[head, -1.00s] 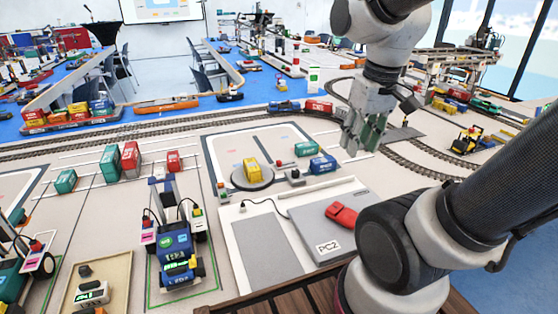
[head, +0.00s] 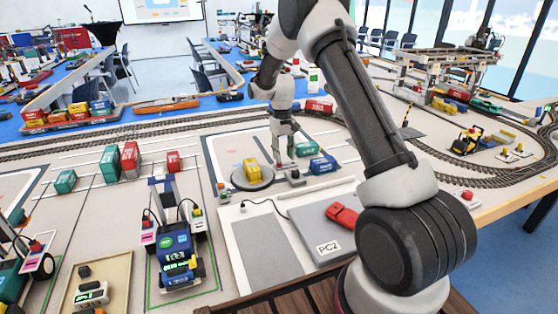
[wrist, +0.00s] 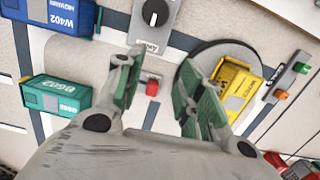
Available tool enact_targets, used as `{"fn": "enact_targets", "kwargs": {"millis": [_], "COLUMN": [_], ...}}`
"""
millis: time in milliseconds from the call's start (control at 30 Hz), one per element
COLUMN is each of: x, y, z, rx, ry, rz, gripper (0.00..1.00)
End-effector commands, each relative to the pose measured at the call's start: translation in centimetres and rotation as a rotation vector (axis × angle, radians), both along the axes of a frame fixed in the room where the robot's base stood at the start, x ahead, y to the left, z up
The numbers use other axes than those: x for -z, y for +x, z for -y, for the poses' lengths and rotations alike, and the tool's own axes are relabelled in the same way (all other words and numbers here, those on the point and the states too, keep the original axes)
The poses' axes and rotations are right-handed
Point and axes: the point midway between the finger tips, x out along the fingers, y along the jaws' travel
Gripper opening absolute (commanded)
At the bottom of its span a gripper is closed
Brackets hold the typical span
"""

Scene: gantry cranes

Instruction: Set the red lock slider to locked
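A small red block (wrist: 152,88), which looks like the red lock slider, shows in the wrist view on a grey fitting beside the turntable (wrist: 190,62). It appears between my open fingers, apart from both. My gripper (wrist: 160,82) has green pads and holds nothing. In the head view my gripper (head: 284,160) points down close above the board, just right of the turntable (head: 240,183). The slider cannot be made out there. Its locked and unlocked marks are not readable in either view.
A yellow container (wrist: 236,88) sits on the turntable. A blue container (wrist: 55,14) and a teal container (wrist: 55,95) stand nearby. Green and orange buttons (wrist: 290,80) lie beyond the turntable. A red object (head: 342,215) rests on the PC2 panel.

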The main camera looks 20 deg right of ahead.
Motion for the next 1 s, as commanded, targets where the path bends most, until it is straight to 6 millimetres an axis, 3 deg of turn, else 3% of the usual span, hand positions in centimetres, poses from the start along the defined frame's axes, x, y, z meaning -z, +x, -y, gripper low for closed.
{"fn": "enact_targets", "kwargs": {"millis": [67,167,633,1000], "x": [-1.4,-2.1,4.6,5.4], "y": [2.9,4.4,4.4,4.4], "z": [-0.1,-0.2,-0.2,-0.2], "rx": [0.005,0.009,0.015,0.015], "ry": [0.002,0.005,0.004,0.004], "rz": [0.065,0.101,0.106,0.107], "gripper": [0.38,0.38,0.38,0.38]}}
